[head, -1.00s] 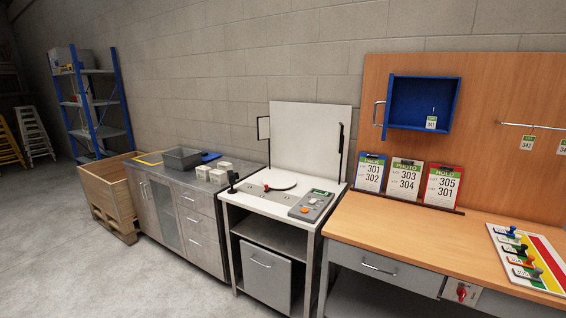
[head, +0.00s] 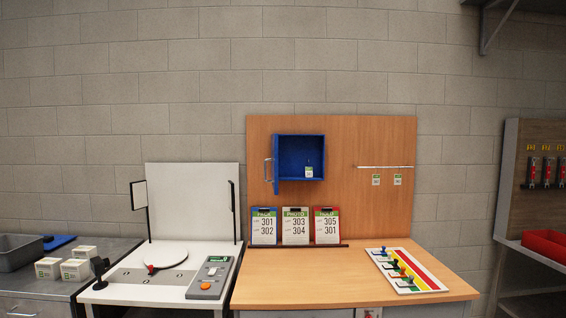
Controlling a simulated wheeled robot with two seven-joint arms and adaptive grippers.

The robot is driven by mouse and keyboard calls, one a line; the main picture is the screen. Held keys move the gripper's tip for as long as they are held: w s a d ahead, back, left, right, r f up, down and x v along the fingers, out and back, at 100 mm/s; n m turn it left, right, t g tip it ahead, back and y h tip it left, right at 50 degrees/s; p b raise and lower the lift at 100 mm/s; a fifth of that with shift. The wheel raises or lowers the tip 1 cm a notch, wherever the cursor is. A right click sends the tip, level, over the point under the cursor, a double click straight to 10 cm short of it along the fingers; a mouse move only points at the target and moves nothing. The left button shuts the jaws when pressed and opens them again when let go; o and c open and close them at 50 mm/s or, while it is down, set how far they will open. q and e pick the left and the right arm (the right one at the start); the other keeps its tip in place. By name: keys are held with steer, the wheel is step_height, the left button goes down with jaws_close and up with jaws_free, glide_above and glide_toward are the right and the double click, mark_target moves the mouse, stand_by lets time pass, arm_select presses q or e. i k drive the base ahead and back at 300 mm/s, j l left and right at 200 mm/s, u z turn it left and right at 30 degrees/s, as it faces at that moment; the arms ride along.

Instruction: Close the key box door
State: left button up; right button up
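The blue key box (head: 301,157) is mounted on the upright wooden back panel above the workbench. Its front is open to view, and a white and green tag (head: 309,171) hangs inside at the lower right. The key box door (head: 275,163) stands swung out at the box's left side, seen nearly edge-on, with a metal handle (head: 267,172) on its left. Neither of my grippers is in the head view.
Below the box, several clipboards (head: 295,226) stand in a row on the wooden workbench (head: 300,289). A striped board with stamps (head: 407,270) lies at right. A white photo station (head: 155,290) stands at left. A red bin (head: 546,246) is far right. The bench's front middle is clear.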

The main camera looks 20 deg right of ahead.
mark_target(274, 160)
steer(key=i+j+z, duration=0.1)
steer(key=j+z, duration=0.3)
steer(key=j, duration=0.2)
steer(key=j+z, duration=0.35)
steer(key=j, duration=0.3)
steer(key=j+z, duration=0.4)
steer(key=j, duration=0.2)
